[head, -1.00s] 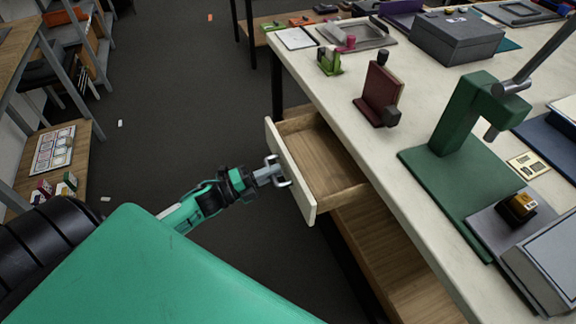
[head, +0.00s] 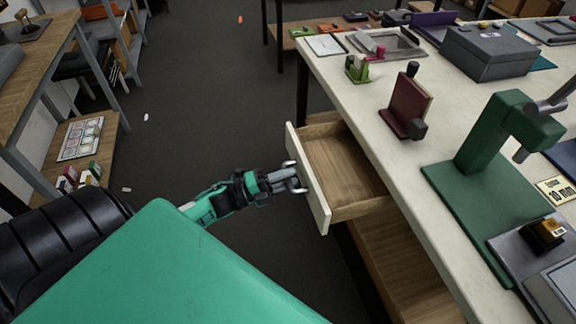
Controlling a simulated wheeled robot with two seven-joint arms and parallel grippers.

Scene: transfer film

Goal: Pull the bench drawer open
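The bench drawer (head: 313,190) has a pale front and a wooden inside, and it stands well out from under the bench top. The inside that shows is empty. Its grey bar handle (head: 301,188) runs along the outer face of the front. My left gripper (head: 289,177) reaches in from the left and is shut on the middle of this handle. The fingertips are small and partly hidden by the handle. My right gripper is not in view.
The white bench top (head: 350,97) carries a dark red stand (head: 408,108), a green press (head: 485,150) and a grey box (head: 488,52). A wooden lower shelf (head: 400,265) lies under the drawer. The floor left of the drawer is mostly clear. Shelving (head: 50,170) stands at the far left.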

